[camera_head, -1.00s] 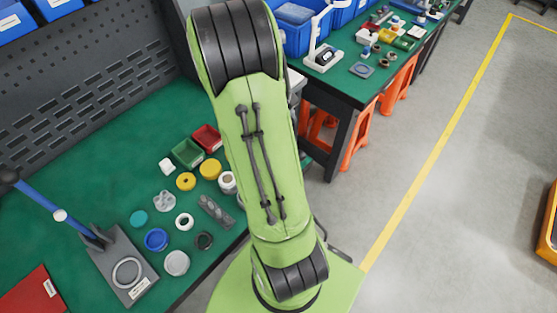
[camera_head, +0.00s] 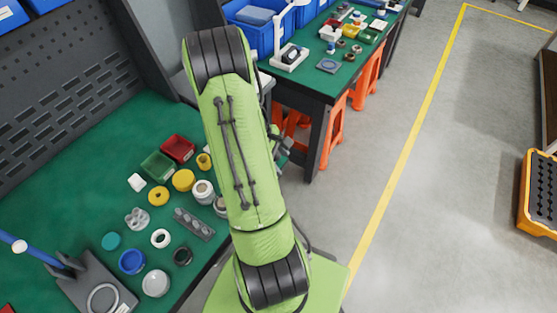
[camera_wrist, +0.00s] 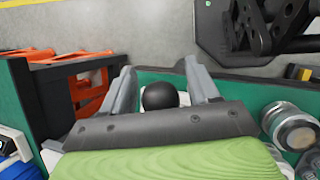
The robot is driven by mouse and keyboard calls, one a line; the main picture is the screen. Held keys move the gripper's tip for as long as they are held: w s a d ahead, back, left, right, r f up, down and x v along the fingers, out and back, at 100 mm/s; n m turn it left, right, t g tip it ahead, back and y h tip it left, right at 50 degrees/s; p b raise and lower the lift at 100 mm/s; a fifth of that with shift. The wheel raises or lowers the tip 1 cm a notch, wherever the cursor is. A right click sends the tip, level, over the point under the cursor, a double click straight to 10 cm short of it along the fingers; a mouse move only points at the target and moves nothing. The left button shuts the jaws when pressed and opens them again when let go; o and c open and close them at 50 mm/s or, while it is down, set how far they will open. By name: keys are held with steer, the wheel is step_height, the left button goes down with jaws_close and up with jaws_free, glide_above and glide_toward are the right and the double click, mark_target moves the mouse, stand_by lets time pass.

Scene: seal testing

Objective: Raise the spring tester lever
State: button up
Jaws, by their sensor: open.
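In the wrist view my gripper (camera_wrist: 160,85) is open, with its two grey fingers apart. A black ball-shaped knob (camera_wrist: 160,96) shows between the fingers, with something white just below it. I cannot tell whether a finger touches it, and the rest of what it belongs to is hidden by my gripper. In the head view my green arm hides most of the gripper end. A blue lever (camera_head: 32,251) on a grey base plate (camera_head: 97,285) stands at the lower left, its outer end cut off by the frame.
A green bench (camera_head: 60,200) holds a red bin (camera_head: 178,148), a green bin (camera_head: 157,166) and several rings and caps. A second bench with a white stand (camera_head: 290,58) lies behind. Metal cylinders (camera_wrist: 293,130) are close right of my gripper.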

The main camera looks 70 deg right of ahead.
jaws_close()
stand_by(0.3)
